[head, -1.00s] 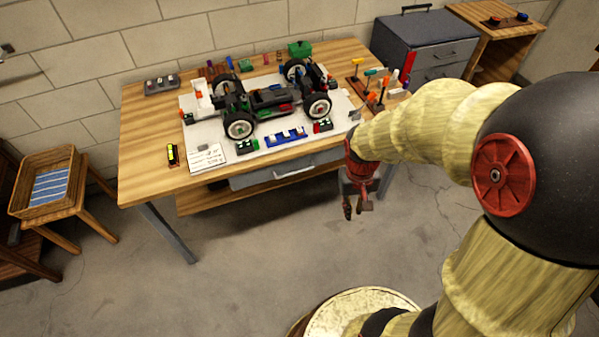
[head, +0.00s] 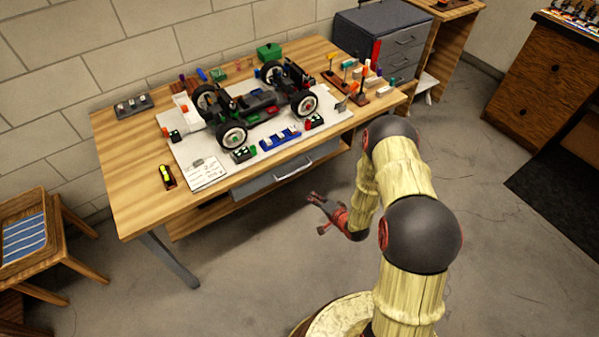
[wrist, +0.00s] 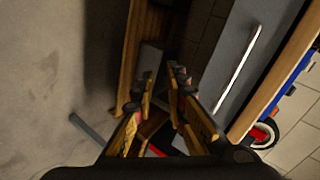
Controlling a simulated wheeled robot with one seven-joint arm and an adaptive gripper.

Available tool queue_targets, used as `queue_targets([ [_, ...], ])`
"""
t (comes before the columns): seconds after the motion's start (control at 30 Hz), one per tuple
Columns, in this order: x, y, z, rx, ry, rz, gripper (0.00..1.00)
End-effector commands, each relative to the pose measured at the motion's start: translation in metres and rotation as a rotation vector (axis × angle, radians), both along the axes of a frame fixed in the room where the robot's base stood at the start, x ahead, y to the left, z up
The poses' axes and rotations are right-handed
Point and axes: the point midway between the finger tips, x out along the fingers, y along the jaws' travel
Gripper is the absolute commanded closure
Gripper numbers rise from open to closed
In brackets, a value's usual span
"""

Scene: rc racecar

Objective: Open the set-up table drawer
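The set-up table (head: 130,170) is wooden and carries an RC car (head: 255,110) on a white mat. Its grey drawer (head: 255,182) sits under the front edge and looks shut, with a light bar handle (head: 293,171) on its front. In the wrist view the drawer front (wrist: 228,75) and handle (wrist: 238,68) run diagonally at the right. My gripper (head: 312,199) is in front of the table, right of and below the handle, apart from it. In the wrist view my gripper (wrist: 160,88) shows its two fingers apart with nothing held between them.
A wooden lower shelf (head: 205,215) and metal table legs (head: 168,258) are below the drawer. The floor before the table is clear.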

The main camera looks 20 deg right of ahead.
Motion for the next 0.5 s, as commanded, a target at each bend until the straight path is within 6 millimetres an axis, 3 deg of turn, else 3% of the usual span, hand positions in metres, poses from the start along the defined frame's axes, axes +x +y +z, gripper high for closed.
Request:
queue_targets([
  [0.03, 0.016, 0.003, 0.022, 0.067, -0.076, -0.015, 0.86],
  [0.1, 0.03, 0.008, 0.05, 0.169, -0.159, -0.034, 0.86],
  [0.23, 0.038, 0.013, 0.082, 0.321, -0.237, -0.066, 0.86],
  [0.5, 0.054, 0.018, 0.081, 0.378, -0.235, -0.086, 0.86],
])
